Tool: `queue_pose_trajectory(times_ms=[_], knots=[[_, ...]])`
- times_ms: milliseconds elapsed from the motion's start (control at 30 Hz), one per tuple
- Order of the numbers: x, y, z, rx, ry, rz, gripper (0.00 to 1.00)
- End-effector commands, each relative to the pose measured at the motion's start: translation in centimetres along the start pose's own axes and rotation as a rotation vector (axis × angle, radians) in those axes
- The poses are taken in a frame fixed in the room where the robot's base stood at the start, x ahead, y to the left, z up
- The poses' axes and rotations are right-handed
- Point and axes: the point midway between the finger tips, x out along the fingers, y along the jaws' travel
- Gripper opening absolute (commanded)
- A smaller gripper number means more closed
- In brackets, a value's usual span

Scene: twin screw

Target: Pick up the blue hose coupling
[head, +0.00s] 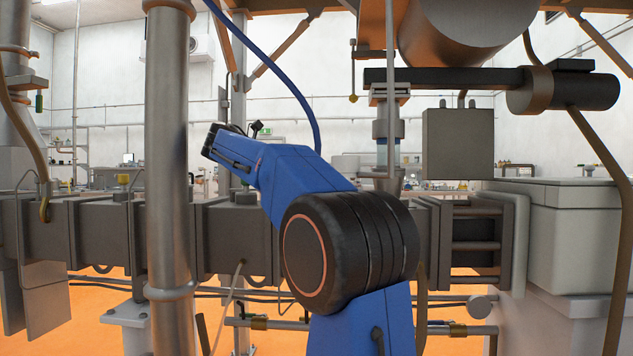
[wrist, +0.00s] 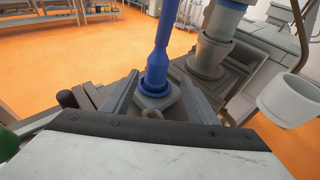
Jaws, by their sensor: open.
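The blue hose coupling (wrist: 156,73) stands upright in the wrist view, with its blue hose (wrist: 167,25) rising from its top. Its lower end sits at a grey block-like fitting (wrist: 158,104). My gripper (wrist: 159,75) is open, with one finger to the left of the coupling and one to the right. I cannot tell whether either finger touches it. In the head view the blue hose (head: 285,75) curves down and passes behind my blue arm. The coupling and my gripper's fingers are hidden there.
A grey stepped cylinder (wrist: 213,48) stands close right of the coupling in the wrist view. A pale cup-shaped part (wrist: 291,99) is farther right. In the head view a thick metal column (head: 168,200) stands left of my arm, and a grey box (head: 458,143) hangs at right.

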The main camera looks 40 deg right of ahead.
Motion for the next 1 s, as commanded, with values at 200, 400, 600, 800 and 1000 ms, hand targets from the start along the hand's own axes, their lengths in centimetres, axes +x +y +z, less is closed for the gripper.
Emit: queue_pose_trajectory(times_ms=[200,400,600,800,1000], knots=[[1.7,0.1,0.0,0.002,0.001,0.0,0.54],[3.8,0.5,0.0,0.003,0.002,-0.001,0.54],[6.2,0.6,0.0,0.004,0.002,0.001,0.54],[6.5,0.6,0.0,0.004,0.002,0.002,0.54],[6.5,0.6,0.0,0.004,0.002,0.002,0.18]])
